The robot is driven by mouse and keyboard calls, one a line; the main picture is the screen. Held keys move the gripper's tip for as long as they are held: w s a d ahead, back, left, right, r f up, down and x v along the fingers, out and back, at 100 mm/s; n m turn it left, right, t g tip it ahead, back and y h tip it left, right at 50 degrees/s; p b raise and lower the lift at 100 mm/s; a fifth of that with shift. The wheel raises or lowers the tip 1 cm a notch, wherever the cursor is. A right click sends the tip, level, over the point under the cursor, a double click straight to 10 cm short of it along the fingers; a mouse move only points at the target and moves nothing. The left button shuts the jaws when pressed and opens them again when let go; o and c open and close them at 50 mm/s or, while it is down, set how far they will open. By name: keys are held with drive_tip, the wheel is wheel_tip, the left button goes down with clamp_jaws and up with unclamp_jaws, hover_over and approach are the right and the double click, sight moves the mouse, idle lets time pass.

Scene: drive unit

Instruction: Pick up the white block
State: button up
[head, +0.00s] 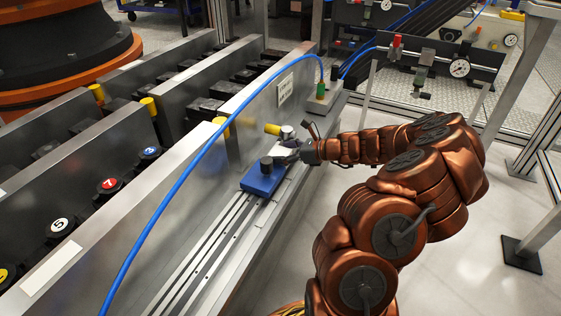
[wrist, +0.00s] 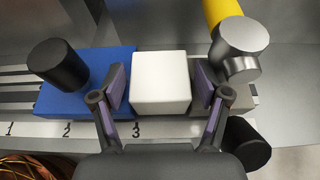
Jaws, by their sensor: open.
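The white block (wrist: 161,84) sits between a blue block (wrist: 72,92) on its left and a grey block (wrist: 236,101) on its right in the wrist view. My gripper (wrist: 162,88) is open, with one finger on each side of the white block. I cannot tell whether the fingers touch it. In the head view my gripper (head: 288,152) is at the rail beside the blue block (head: 264,178). There the white block is mostly hidden by my gripper.
A black knob (wrist: 57,65) stands on the blue block. A yellow rod with a metal end (wrist: 240,48) is close to the right finger. A blue hose (head: 190,165) arches over the metal machine (head: 220,250).

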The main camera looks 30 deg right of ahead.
drive_tip(key=shift+c, duration=0.2)
drive_tip(key=c, duration=1.3)
